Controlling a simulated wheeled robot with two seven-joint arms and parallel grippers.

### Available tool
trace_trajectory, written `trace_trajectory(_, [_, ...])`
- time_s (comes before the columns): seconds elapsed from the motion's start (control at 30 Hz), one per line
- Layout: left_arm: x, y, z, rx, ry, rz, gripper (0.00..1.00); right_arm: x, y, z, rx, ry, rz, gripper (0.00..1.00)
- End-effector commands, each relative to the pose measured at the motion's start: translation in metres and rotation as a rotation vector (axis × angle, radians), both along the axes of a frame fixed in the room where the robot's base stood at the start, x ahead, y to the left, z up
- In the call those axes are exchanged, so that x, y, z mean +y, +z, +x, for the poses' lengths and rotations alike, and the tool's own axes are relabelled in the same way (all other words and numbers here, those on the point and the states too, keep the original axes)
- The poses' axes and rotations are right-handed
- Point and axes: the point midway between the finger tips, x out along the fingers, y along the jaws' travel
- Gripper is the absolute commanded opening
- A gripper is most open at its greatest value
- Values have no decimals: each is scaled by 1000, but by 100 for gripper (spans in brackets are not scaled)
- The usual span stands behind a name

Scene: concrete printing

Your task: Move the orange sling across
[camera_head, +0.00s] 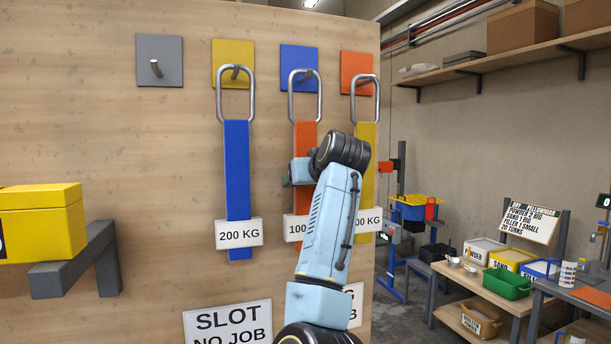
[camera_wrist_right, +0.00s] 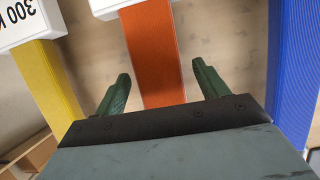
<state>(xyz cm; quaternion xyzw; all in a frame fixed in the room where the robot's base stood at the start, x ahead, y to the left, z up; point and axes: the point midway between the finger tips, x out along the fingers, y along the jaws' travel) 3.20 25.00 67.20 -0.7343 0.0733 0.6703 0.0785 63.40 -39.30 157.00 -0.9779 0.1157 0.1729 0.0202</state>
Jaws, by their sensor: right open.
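The orange sling (camera_head: 304,138) hangs by its metal loop from the peg on the blue plate (camera_head: 299,66). Its white tag (camera_head: 294,228), starting "100", is partly hidden by my right arm. In the wrist view the orange strap (camera_wrist_right: 154,50) runs between the two fingers of my right gripper (camera_wrist_right: 161,72). The fingers are open, with a gap on each side of the strap. In the head view the fingers are hard to make out. My left gripper is not in view.
A blue sling (camera_head: 237,170) hangs on the yellow plate's peg, left of the orange one. A yellow sling (camera_head: 367,145) hangs on the orange plate's peg, right. The grey plate's peg (camera_head: 156,68) is empty. A yellow box (camera_head: 40,225) stands on a ledge at left.

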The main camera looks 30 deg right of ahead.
Motion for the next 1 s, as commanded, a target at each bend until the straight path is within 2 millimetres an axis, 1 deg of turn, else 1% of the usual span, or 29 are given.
trace_trajectory(0.03, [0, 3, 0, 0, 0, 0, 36, -1, -1, 4, 3, 0, 1, 73])
trace_trajectory(0.17, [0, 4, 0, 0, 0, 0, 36, -3, -4, 10, 1, 0, 1, 73])
trace_trajectory(0.43, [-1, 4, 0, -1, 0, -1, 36, -3, -5, 11, 0, 0, 1, 73])
trace_trajectory(0.47, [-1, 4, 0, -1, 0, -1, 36, -3, -5, 11, 0, 0, 1, 70])
trace_trajectory(0.9, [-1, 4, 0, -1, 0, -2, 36, -3, -5, 11, 0, 0, 1, 12])
trace_trajectory(0.93, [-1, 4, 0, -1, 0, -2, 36, -3, -5, 11, 0, 0, 1, 10])
trace_trajectory(1.0, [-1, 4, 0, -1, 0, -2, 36, -3, -2, 10, -5, -1, -1, 10])
